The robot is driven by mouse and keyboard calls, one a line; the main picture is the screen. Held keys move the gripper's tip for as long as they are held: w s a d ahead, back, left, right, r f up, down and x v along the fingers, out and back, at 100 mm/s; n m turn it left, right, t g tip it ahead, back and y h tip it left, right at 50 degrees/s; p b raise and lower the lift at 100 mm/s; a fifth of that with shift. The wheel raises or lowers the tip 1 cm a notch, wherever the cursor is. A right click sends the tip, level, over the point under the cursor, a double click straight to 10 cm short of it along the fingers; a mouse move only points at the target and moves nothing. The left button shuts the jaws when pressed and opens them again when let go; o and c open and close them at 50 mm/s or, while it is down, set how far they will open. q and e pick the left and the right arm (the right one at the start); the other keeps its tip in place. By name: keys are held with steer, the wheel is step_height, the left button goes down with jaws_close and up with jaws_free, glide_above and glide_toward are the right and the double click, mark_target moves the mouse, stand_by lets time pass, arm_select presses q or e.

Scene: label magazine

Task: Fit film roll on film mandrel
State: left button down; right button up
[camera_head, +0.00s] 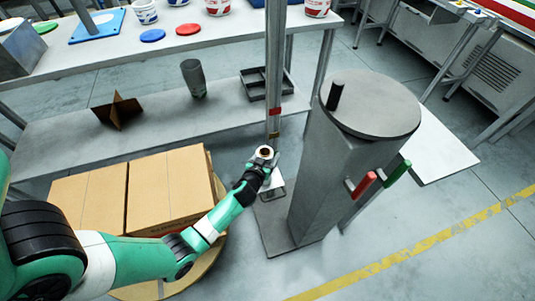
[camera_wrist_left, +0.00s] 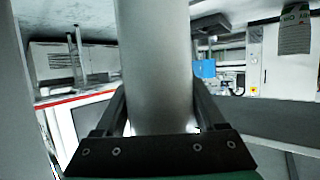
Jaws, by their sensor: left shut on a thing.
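My left gripper (camera_head: 265,163) is shut on the film roll (camera_head: 262,152), a small pale cylinder with a brown core showing at its top end. In the left wrist view the roll (camera_wrist_left: 157,65) is a smooth grey-white cylinder between the two dark fingers; its far end is cut off by the frame. A short dark post (camera_head: 335,95), which looks like the film mandrel, stands upright on the round grey top (camera_head: 383,103) of a pedestal. The roll is apart from this post, to its left and lower in the picture. My right gripper is not in view.
A tall grey upright (camera_head: 275,60) stands close beside the roll. Red (camera_head: 363,186) and green (camera_head: 395,180) handles stick out from the pedestal. A grey shelf (camera_head: 60,130) holds a tray (camera_head: 262,88) and a grey cup (camera_head: 193,78).

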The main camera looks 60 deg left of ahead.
arm_select(q)
steer(key=shift+f, duration=1.1)
jaws_free()
steer(key=p+v, duration=0.4)
steer(key=v, duration=0.7)
steer(key=shift+s, duration=0.2)
steer(key=shift+d+r, duration=0.1)
steer(key=shift+r, duration=0.05)
